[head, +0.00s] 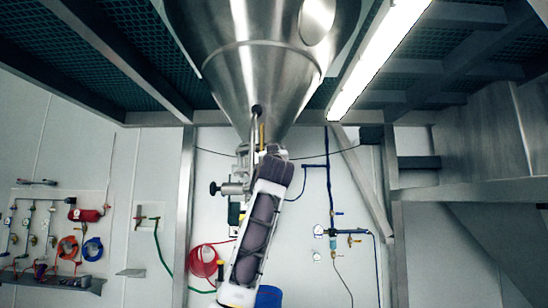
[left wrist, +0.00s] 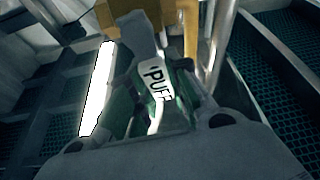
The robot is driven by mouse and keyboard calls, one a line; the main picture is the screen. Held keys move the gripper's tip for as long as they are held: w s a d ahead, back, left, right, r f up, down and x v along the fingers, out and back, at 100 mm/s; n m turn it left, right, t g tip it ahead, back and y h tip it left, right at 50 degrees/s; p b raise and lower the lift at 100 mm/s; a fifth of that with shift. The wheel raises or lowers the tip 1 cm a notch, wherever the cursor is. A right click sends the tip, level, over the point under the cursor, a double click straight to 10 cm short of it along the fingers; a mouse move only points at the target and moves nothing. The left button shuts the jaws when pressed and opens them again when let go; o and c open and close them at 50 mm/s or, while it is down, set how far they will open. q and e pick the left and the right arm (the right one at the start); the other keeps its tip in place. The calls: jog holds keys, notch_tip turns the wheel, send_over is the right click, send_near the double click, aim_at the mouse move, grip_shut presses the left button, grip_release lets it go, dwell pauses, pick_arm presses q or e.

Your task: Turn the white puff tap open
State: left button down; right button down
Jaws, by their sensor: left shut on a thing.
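The puff tap (left wrist: 157,84) shows in the left wrist view as a white plate with black PUFF lettering. My left gripper (left wrist: 160,98) is shut on it, with a dark, green-tinted finger on each side of the plate. In the head view my left arm rises from the bottom centre to just below the steel hopper cone. There the arm hides the tap and the fingers. How far the tap is turned cannot be told. My right gripper is in neither view.
The steel hopper (head: 262,60) hangs above my arm. A yellow bar (head: 262,133) stands close to its lower tip, with a valve (head: 229,188) to the left. A blue bin (head: 268,297) is below. A steel post (head: 184,215) stands left; hoses hang on the wall.

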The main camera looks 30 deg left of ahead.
pick_arm(q)
jog(key=shift+s+a+f+n+g+y, duration=0.1)
jog(key=shift+a+n+g+y, duration=0.15)
jog(key=shift+n, duration=0.55)
jog(key=shift+s+a+n+g+y, duration=0.2)
jog(key=shift+n+y, duration=0.15)
jog(key=shift+n, duration=0.45)
jog(key=shift+s+a+f+n+g+y, duration=0.1)
jog(key=shift+a+n+g+y, duration=0.15)
jog(key=shift+n, duration=0.55)
jog(key=c, duration=1.3)
grip_release()
jog(key=shift+w+d+r+m, duration=0.1)
jog(key=shift+d+m, duration=0.05)
jog(key=shift+m, duration=0.35)
